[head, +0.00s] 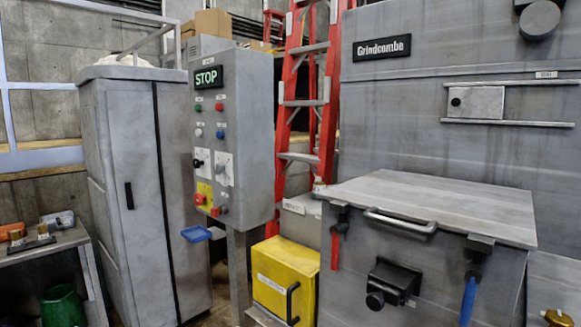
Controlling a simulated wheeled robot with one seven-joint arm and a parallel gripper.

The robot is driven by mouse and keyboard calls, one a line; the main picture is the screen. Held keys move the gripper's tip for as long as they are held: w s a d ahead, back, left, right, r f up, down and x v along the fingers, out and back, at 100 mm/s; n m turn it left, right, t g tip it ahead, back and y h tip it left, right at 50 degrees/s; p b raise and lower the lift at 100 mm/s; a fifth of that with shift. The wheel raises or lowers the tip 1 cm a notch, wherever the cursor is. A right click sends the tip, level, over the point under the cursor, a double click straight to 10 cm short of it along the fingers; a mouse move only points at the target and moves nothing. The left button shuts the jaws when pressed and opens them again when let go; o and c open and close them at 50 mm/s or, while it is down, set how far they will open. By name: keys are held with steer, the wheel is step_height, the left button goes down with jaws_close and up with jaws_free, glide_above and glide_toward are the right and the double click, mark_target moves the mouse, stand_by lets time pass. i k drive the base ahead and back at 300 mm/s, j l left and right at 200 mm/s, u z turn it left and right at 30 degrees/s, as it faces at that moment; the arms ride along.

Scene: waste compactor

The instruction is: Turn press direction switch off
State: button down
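A grey control box (232,150) on a post stands left of centre in the head view, with a lit green "STOP" display (208,77) near its top. Below are small green, red, white and blue buttons. Under these, a black-knobbed switch (197,163) and a second switch (223,168) sit on pale plates. Their labels are too small to read, so I cannot tell which is the press direction switch or its setting. A red knob (199,199) sits on a yellow plate, with another red part beside it. My gripper is not in view.
A tall grey cabinet (130,190) stands left of the box. A blue part (196,233) juts out below the box. A yellow bin (284,280), red ladder (305,100) and grey compactor (460,150) with handles stand to the right. A green bucket (62,305) is lower left.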

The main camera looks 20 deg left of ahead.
mark_target(197, 162)
steer(key=u, duration=1.25)
steer(key=i+j, duration=0.6)
steer(key=i+z, duration=0.05)
steer(key=i, duration=0.1)
